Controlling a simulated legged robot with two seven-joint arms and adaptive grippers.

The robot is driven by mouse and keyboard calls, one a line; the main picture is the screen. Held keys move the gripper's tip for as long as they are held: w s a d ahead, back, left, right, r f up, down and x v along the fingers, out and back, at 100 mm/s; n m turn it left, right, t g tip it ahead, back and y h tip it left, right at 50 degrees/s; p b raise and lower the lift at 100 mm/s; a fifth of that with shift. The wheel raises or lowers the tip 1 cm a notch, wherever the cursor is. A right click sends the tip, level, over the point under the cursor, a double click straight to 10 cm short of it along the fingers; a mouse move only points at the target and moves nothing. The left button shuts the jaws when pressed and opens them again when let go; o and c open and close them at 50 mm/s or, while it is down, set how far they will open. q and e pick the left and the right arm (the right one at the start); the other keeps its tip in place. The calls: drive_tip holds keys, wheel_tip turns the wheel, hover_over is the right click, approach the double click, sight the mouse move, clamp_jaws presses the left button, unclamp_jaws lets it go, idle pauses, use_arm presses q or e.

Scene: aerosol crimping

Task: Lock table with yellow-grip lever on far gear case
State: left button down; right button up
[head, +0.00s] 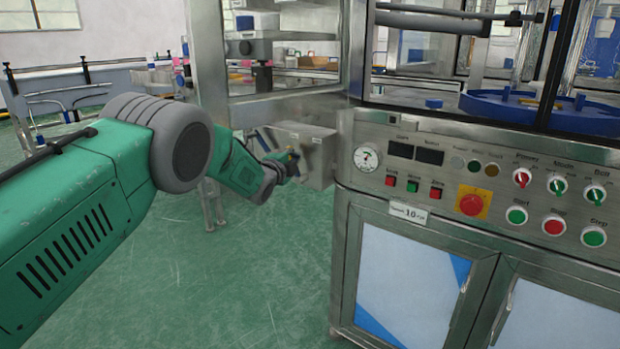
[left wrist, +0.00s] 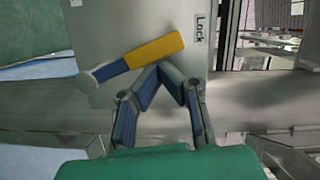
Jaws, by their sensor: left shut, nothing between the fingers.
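The gear case (head: 315,158) is a grey metal box on the left side of the machine in the head view. In the left wrist view, the lever (left wrist: 155,51) has a yellow grip and a blue shank, with its pivot at the left. It slopes up to the right, its grip end near a "Lock" label (left wrist: 200,29). My left gripper (left wrist: 169,68) is shut and empty, its fingertips just below the yellow grip. Whether they touch it I cannot tell. In the head view this gripper (head: 292,160) is small, beside the case. My right gripper is not in view.
The machine's control panel (head: 480,180), with buttons, switches and a gauge, stands to the right of the case. Cabinet doors (head: 420,275) are below it. A steel frame post (head: 209,60) rises behind my left arm. The green floor (head: 240,280) is clear in front.

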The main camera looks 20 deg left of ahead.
use_arm(q)
drive_tip(key=shift+w+a, duration=0.3)
drive_tip(key=shift+a, duration=0.35)
drive_tip(key=shift+a, duration=0.1)
idle(0.3)
